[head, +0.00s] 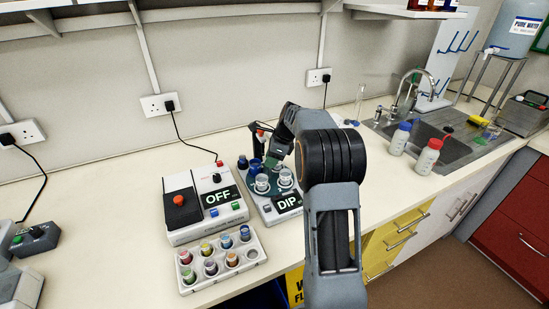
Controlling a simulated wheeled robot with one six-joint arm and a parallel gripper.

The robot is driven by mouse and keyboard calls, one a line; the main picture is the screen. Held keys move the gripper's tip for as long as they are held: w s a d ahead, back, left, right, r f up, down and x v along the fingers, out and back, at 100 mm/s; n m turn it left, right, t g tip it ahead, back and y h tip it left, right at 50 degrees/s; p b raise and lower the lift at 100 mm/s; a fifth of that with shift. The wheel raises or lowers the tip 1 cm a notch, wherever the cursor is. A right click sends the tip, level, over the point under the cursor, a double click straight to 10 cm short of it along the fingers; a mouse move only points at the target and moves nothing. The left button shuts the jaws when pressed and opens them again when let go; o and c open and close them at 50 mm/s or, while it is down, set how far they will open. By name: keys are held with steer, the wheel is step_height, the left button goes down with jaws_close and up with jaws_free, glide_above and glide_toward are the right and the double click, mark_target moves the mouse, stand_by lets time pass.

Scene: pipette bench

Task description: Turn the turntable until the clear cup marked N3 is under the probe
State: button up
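The turntable (273,188) is a dark green disc on the pale device labelled DIP (265,206), right of the bench's middle devices. Two clear cups stand at its front, a left one (262,183) and a right one (286,178). Their markings are too small to read, so I cannot tell which is N3. Blue items (255,165) stand behind them. An upright part with a red tip (260,133), possibly the probe's holder, rises at the back. My gripper (274,156) is over the turntable's back; its fingers are too small and covered to judge, and contact is unclear.
A box reading OFF (205,203) with a red button stands close on the left. A white rack (222,262) of several coloured vials lies in front of it. Two bottles (428,155) and a sink (440,140) are on the right. The bench's left middle is clear.

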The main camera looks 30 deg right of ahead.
steer(key=o, duration=0.5)
steer(key=shift+c, duration=0.2)
steer(key=v, duration=1.3)
steer(key=shift+r, duration=0.35)
steer(key=shift+s+d, duration=0.1)
